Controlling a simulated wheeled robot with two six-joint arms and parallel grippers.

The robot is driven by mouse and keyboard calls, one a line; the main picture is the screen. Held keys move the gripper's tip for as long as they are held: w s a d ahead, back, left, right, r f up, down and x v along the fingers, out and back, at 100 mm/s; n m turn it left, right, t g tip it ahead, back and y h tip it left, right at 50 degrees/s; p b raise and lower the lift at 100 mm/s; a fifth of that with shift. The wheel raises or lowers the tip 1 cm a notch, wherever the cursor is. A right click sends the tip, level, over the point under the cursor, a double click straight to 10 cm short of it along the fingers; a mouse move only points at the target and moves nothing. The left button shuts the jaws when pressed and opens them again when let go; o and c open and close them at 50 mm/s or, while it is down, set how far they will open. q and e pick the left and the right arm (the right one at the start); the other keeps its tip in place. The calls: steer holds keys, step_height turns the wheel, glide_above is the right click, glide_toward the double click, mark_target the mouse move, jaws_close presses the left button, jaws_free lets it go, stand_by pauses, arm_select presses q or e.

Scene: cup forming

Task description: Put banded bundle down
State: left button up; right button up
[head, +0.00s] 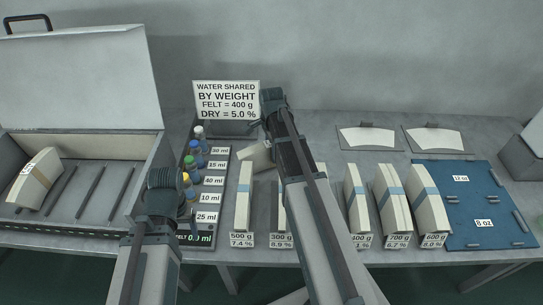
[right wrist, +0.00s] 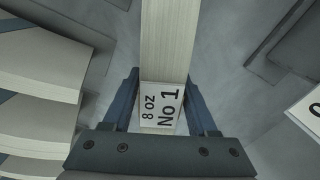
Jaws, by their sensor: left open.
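My right gripper (head: 268,125) is in the middle of the bench, in front of the sign. It is shut on a pale bundle (head: 257,155) labelled "8 oz No 1", whose labelled end (right wrist: 160,105) sits between both fingers in the right wrist view. No band shows on the visible part of it; my arm hides some of it in the head view. Whether it touches the bench is unclear. My left gripper (head: 167,182) is open and empty near the tray's right end. Several blue-banded bundles (head: 427,200) stand in a row on the bench.
Weight labels (head: 242,240) lie before the row. A sign (head: 227,101) stands behind. A blue mat (head: 470,185) at right is bare of bundles.

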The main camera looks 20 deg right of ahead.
jaws_close()
stand_by(1.1)
